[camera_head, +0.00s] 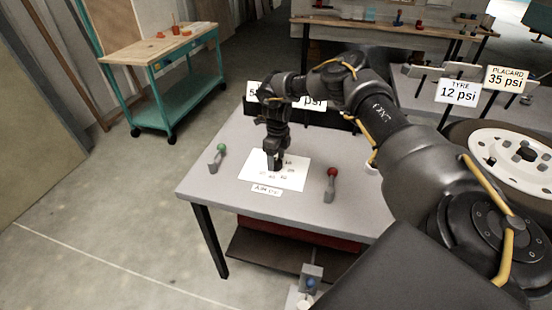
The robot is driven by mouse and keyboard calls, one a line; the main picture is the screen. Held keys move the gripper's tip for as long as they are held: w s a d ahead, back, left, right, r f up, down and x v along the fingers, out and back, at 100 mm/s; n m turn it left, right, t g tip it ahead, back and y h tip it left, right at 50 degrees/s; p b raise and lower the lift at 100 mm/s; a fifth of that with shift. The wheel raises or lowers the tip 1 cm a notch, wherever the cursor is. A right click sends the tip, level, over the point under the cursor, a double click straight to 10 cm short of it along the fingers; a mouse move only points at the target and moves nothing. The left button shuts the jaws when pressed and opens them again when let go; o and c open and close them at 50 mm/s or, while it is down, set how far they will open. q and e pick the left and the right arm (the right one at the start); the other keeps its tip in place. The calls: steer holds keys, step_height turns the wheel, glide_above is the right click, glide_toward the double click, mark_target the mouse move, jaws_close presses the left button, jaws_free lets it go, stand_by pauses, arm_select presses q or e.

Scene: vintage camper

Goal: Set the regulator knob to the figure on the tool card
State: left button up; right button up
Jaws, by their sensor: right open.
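My right gripper (274,164) reaches in from the right and points down over a white dial sheet (250,173) on the grey bench. It is open. Figures show around the gripper's tip, but most are too small to read, and a label in front seems to read "AIR psi". The regulator knob is not clearly visible; the gripper covers the dial's middle, and I cannot tell whether it touches anything. Behind the dial stands a dark board with a white card (316,103) ending in "psi"; my arm hides its figure. My left gripper is out of view.
A green-topped lever (221,149) and a red-topped lever (331,173) flank the dial. At right, signs read "TYRE 12 psi" (458,92) and "PLACARD 35 psi" (507,79), near a wheel (500,158). A teal cart (160,62) stands back left. Floor at left is clear.

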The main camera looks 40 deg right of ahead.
steer(key=shift+f, duration=0.45)
steer(key=shift+c, duration=0.3)
steer(key=c, duration=0.9)
